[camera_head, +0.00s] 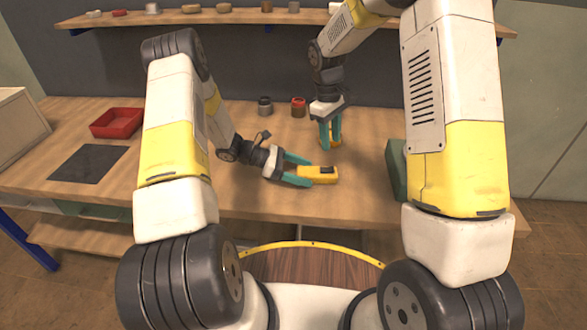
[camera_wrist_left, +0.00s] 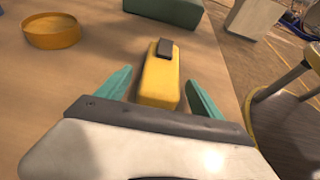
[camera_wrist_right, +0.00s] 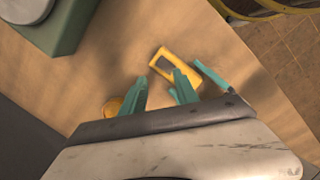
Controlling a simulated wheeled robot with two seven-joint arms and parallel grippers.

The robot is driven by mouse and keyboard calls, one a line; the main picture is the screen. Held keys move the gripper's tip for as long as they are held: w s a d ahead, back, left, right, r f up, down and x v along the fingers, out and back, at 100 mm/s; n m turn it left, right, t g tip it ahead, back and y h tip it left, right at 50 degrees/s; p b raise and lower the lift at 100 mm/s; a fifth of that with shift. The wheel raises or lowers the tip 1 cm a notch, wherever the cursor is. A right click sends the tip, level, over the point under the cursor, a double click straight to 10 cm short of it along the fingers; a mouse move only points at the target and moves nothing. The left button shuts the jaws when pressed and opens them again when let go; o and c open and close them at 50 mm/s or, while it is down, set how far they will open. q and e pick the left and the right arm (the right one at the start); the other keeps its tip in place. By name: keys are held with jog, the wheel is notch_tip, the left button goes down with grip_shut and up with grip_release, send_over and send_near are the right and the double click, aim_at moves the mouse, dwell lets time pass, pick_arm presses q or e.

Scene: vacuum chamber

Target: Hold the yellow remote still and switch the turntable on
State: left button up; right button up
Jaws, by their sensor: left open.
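The yellow remote (camera_head: 318,174) lies on the workbench, with a dark panel near its far end in the left wrist view (camera_wrist_left: 160,80). My left gripper (camera_head: 298,172) is open, low at the bench, with its teal fingers on either side of the remote's near end; gaps show beside it. My right gripper (camera_head: 330,140) points down behind the remote, fingers apart and nothing seen between them. The turntable appears to be the green box with a grey disc (camera_wrist_right: 30,8) in the right wrist view; its green side (camera_head: 395,170) is partly hidden by my right arm in the head view.
A round yellow dish (camera_wrist_left: 50,32) sits near my right gripper. A red tray (camera_head: 116,122) and a dark mat (camera_head: 88,163) lie on the left. Two small jars (camera_head: 298,107) stand at the back. The bench's front edge is close to the remote.

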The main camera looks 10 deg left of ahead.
pick_arm(q)
jog(key=shift+d+f, duration=0.1)
jog(key=shift+d, duration=0.15)
grip_shut()
pick_arm(e)
jog(key=shift+c, duration=0.5)
jog(key=shift+n, duration=0.4)
jog(key=c, duration=0.7)
jog(key=n, duration=0.5)
jog(key=shift+s+a+r, duration=0.1)
jog(key=shift+r, duration=0.3)
notch_tip(320, 180, up, 4)
jog(key=n, duration=2)
jog(key=shift+a+r, duration=0.1)
jog(key=shift+r, duration=0.1)
